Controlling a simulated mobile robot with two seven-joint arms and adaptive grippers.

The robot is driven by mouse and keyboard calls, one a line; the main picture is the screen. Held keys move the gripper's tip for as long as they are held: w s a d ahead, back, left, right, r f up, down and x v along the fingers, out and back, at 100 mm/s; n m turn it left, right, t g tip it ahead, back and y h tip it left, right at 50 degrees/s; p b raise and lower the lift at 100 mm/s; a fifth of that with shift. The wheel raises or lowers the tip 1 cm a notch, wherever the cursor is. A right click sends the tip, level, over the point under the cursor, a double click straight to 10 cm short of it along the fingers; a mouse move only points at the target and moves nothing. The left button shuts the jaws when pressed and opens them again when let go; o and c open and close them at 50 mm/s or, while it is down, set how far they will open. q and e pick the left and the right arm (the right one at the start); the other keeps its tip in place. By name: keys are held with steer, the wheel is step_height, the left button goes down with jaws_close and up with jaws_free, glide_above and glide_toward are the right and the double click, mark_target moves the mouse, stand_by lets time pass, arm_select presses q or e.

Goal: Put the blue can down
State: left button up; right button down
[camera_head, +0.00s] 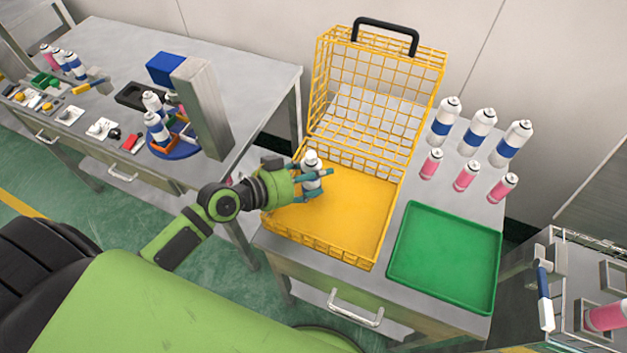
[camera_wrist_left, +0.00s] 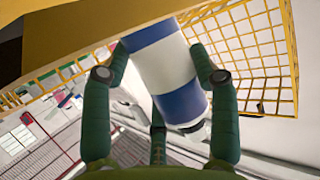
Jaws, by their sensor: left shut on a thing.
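The blue can (camera_head: 312,181), white with blue bands, is upright in my left gripper (camera_head: 316,178). It is over the left part of the open yellow wire basket (camera_head: 345,215). I cannot tell if its base touches the basket floor. In the left wrist view the blue can (camera_wrist_left: 163,68) sits between the green fingers of the left gripper (camera_wrist_left: 162,75), which are shut around it. The fingers hide part of the can in the head view. My right gripper does not show.
The basket's lid (camera_head: 375,90) stands raised at the back. Right of the basket are several blue-banded cans (camera_head: 478,132), pink cans (camera_head: 467,176) and an empty green tray (camera_head: 445,255). A blue turntable (camera_head: 175,150) with cans stands on the left table. The basket floor's right side is clear.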

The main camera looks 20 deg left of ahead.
arm_select(q)
step_height(320, 180, down, 2)
steer(key=shift+f, duration=0.25)
steer(key=shift+f, duration=0.1)
steer(key=o, duration=0.9)
steer(key=shift+f, duration=0.1)
steer(key=shift+c, duration=0.2)
steer(key=shift+o, duration=0.6)
